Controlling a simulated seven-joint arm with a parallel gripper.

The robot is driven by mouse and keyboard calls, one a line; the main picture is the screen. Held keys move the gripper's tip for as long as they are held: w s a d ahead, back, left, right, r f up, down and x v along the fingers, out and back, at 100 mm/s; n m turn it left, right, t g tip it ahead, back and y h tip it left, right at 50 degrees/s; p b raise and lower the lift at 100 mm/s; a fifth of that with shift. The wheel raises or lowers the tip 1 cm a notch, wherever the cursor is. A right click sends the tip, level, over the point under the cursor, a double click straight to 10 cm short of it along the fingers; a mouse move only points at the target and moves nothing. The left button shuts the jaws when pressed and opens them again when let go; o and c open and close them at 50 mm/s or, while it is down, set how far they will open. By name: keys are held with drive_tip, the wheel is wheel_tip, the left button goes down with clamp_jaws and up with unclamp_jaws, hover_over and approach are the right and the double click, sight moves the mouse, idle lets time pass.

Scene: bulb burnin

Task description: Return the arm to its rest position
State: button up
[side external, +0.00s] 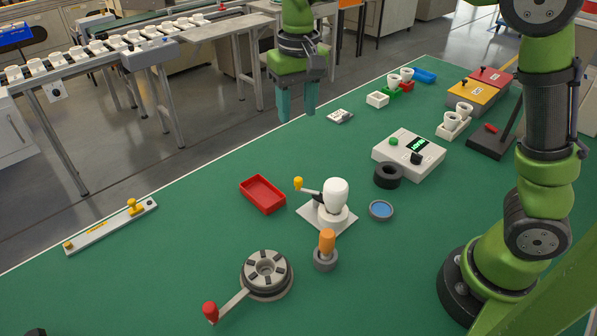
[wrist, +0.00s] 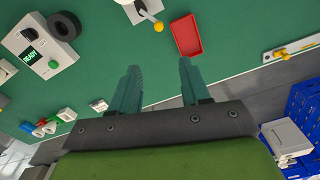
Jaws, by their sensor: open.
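My gripper (side external: 297,101) is at the top middle of the side external view, raised at the far side of the green table. Its two teal fingers point down and are apart, with nothing between them. In the wrist view the fingers (wrist: 162,85) are also spread and empty, with green table beyond them. My green arm stands at the right of the side external view.
The green table (side external: 150,262) holds a red tray (side external: 263,194), a white bulb (side external: 335,195) on a lever stand, a rotary fixture (side external: 266,275), an orange-handled tool (side external: 327,243) and a grey tester (side external: 409,154). A small grey-white block (side external: 340,116) lies nearest the gripper.

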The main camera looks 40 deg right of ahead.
drive_tip(key=s+d+t+y, duration=0.1)
drive_tip(key=s+d+t, duration=0.1)
drive_tip(key=s, duration=0.7)
drive_tip(key=s+d+r+m+t+y, duration=0.1)
drive_tip(key=s+d+t, duration=0.2)
drive_tip(key=s, duration=0.6)
drive_tip(key=shift+s+r+t, duration=0.15)
drive_tip(key=shift+t, duration=0.85)
